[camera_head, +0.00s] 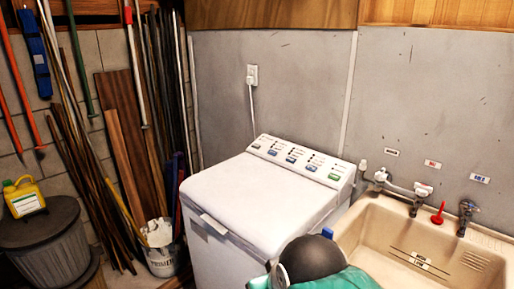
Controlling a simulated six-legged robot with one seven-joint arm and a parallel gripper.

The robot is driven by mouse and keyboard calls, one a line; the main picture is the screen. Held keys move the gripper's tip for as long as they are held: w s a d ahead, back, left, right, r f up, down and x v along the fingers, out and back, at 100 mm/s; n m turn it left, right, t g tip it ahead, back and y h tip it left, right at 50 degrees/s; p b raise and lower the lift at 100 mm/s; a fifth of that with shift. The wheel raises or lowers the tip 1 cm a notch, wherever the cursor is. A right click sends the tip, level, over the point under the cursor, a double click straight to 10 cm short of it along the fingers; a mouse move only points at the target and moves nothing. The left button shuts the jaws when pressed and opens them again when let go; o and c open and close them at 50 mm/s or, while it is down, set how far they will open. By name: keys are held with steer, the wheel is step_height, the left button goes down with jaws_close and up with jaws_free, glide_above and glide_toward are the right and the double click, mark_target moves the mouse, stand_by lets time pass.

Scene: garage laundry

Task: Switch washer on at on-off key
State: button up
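The white washer (250,200) stands in the middle of the view with its lid shut. Its raised control panel (301,160) runs along the back edge and has several coloured keys in a row. A green key (333,177) is at the right end, with blue keys (290,158) to its left. The labels are too small to read, so I cannot tell which is the on-off key. Part of my own arm, dark and teal, shows at the bottom, in front of the washer's near right corner. My gripper's fingers do not show.
A beige sink (350,235) with taps (412,195) stands right of the washer. A wall outlet (252,75) with a plugged-in cord is behind it. Left are leaning boards (135,130), a bucket (162,262) and a lidded bin (45,255) with a yellow jug (23,198).

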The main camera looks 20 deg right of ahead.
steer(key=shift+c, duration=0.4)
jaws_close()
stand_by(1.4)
